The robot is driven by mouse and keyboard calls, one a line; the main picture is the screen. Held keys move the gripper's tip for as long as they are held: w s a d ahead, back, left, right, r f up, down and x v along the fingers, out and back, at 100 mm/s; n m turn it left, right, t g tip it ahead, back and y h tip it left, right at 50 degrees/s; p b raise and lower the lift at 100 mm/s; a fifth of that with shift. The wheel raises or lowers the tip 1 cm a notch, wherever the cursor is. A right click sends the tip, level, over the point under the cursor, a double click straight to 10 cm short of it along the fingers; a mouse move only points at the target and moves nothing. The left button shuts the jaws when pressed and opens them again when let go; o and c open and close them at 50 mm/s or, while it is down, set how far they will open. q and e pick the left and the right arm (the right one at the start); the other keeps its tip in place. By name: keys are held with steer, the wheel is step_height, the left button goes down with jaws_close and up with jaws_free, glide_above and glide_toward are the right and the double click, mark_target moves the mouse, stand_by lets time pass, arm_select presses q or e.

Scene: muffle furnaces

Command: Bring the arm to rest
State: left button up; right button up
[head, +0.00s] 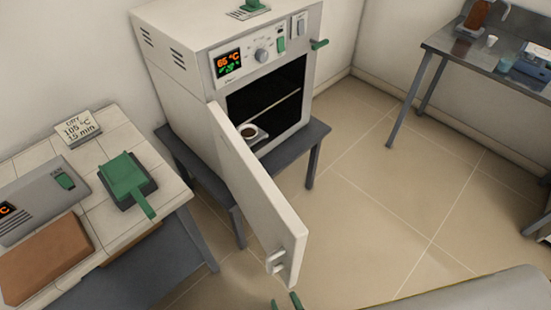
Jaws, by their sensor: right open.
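Only the tips of my right gripper (285,302) show, as two green fingers apart at the bottom edge, below the open furnace door (255,190). It appears open, with nothing seen between the fingers; the rest of it is cut off. My left gripper is not in view. The furnace (236,45) stands on a dark grey stand (318,132), its door swung wide toward me. A small light dish (251,133) with dark contents sits inside near the opening. The orange display (228,61) seems to read about 65 °C.
A tiled bench (105,135) at left holds a card (78,127), a green-handled item (127,177), a grey device (38,200) and a brown block (47,258). A metal table (460,47) stands at back right. The floor (400,180) between is clear.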

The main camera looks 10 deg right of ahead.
steer(key=s+d+f+n+g+b, duration=0.15)
steer(key=f+g, duration=0.25)
steer(key=f, duration=0.5)
steer(key=s+d+f+g+p, duration=0.1)
steer(key=s+d+f+g, duration=0.2)
steer(key=f, duration=0.5)
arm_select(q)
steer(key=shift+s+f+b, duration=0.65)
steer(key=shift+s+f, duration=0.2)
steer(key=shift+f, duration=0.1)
arm_select(e)
steer(key=s+d+f+m+g+h, duration=0.1)
steer(key=s+d+f+g+h, duration=0.2)
steer(key=s+d+f+g, duration=0.6)
steer(key=s+d+f, duration=0.3)
steer(key=d, duration=0.1)
steer(key=shift+s+f+g, duration=0.25)
steer(key=shift+s+g, duration=0.05)
steer(key=shift+s, duration=0.1)
